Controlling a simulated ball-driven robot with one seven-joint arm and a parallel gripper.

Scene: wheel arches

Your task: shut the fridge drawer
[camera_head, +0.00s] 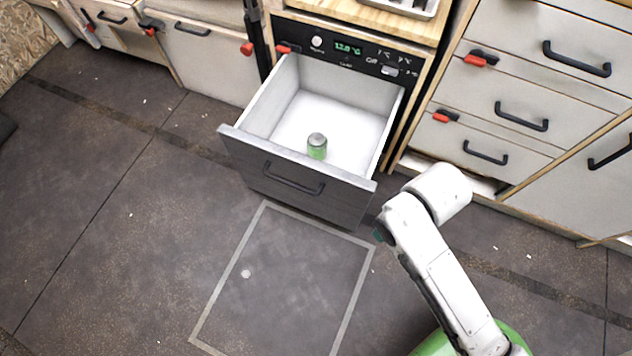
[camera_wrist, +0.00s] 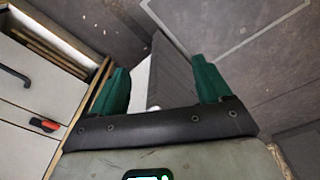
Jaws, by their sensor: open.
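The fridge drawer (camera_head: 335,197) is pulled well out of its cabinet in the head view. It has a grey front with a dark bar handle (camera_head: 294,179) and a white inside. A green can (camera_head: 317,147) stands in it near the front. In the wrist view the drawer's grey front (camera_wrist: 170,75) shows beyond and between my fingers. My gripper (camera_wrist: 158,66) is open with two green fingers and nothing between them. In the head view my arm hides most of it; a small dark green part shows right of the drawer's front right corner. I cannot tell whether it touches the drawer.
A control panel (camera_head: 350,50) with a green display is above the drawer. White drawers with black handles (camera_head: 518,117) stand to the right, and white cabinets (camera_head: 205,60) to the left. The dark floor (camera_head: 120,210) in front is clear, with a pale-outlined hatch (camera_head: 290,280).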

